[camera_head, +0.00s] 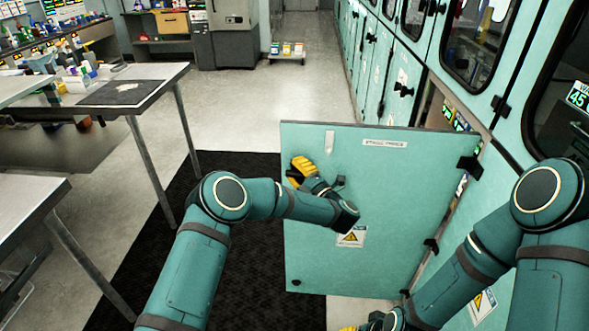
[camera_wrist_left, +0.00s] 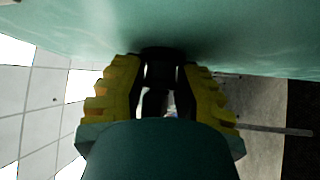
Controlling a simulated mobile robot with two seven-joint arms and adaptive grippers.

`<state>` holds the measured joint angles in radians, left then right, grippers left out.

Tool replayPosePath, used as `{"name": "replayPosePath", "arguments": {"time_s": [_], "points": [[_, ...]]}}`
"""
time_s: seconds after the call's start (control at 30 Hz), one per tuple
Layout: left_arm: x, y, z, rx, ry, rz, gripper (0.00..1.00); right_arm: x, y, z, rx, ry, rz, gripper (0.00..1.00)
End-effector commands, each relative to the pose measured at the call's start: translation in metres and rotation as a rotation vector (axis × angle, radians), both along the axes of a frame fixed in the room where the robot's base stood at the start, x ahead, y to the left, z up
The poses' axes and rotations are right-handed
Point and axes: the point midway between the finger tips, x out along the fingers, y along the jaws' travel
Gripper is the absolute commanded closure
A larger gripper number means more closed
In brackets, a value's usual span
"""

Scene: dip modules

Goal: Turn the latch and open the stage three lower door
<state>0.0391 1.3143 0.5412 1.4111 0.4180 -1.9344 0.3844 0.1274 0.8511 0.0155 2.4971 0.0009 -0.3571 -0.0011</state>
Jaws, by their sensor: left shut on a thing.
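The teal lower door (camera_head: 400,195) stands swung out from the cabinet row, its hinges at the right. A small label strip, too blurred to read surely, and a yellow warning sticker are on its face. My left gripper (camera_head: 301,168) is at the door's left edge, near the top. In the left wrist view its yellow ribbed fingers (camera_wrist_left: 160,85) are shut on the dark latch (camera_wrist_left: 160,54), against the teal door surface (camera_wrist_left: 240,40). My right gripper (camera_head: 372,325) shows only in part at the bottom edge; its fingers are mostly hidden.
Teal cabinets (camera_head: 408,78) with dark latches run along the right. Behind the door an opening with green-lit equipment (camera_head: 450,113) shows. A table (camera_head: 150,75) stands at the left. A dark mat (camera_head: 225,265) covers the floor by the door.

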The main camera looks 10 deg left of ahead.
Motion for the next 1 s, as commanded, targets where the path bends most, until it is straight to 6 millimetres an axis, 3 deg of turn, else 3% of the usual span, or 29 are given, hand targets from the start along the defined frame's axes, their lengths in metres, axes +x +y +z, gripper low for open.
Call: {"name": "replayPosePath", "arguments": {"time_s": [0.57, 0.6, 0.67, 0.7, 1.0], "points": [[-0.0007, -0.0007, 0.001, 0.001, -0.002, 0.006, 1.0, 0.0002, 0.0001, -0.0004, 0.0, 0.0, 0.0, 0.53], [-0.0007, -0.0007, 0.001, 0.001, -0.002, 0.006, 0.64, 0.0001, 0.0, -0.0004, 0.0, 0.0, 0.0, 0.53], [-0.0007, -0.0007, 0.001, 0.001, -0.002, 0.006, 0.43, 0.0001, 0.0, -0.0004, 0.0, 0.0, 0.0, 0.53], [-0.0006, -0.0008, 0.0009, 0.001, -0.002, 0.005, 0.37, 0.0001, 0.0, -0.0004, 0.0, 0.0, 0.0, 0.53], [-0.0013, -0.0023, 0.0001, 0.0, -0.001, 0.002, 0.37, 0.0001, 0.0, -0.0004, 0.0, 0.0, 0.0, 0.53]]}}
